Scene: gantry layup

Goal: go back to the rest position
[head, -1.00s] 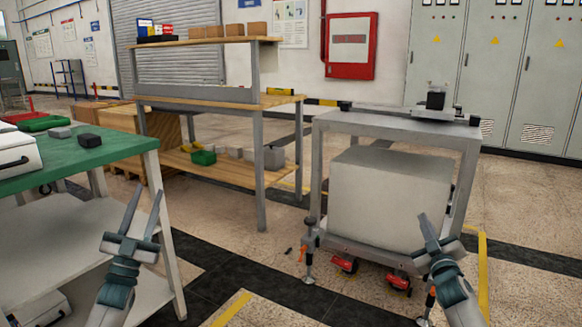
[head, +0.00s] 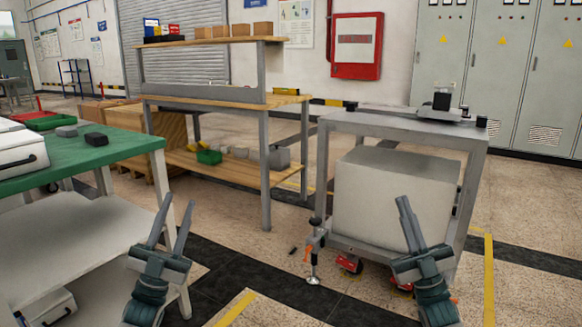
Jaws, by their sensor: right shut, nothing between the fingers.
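My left gripper (head: 178,204) is at the lower left in the head view, fingers pointing up and away, with a clear gap between them and nothing held. It appears in front of the lower right part of the green-topped bench (head: 125,158). My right gripper (head: 404,200) is at the lower right, its fingers together and empty. It appears in front of the grey block (head: 385,195) on the low shelf of the metal gantry table (head: 400,124). How far it is from the block is hard to tell.
A wooden workbench (head: 225,98) with shelves stands behind, with a green bin (head: 208,156) on its lower shelf. Grey cabinets (head: 500,75) and a red wall box (head: 357,45) are at the back. Floor is open between the green bench and the gantry table.

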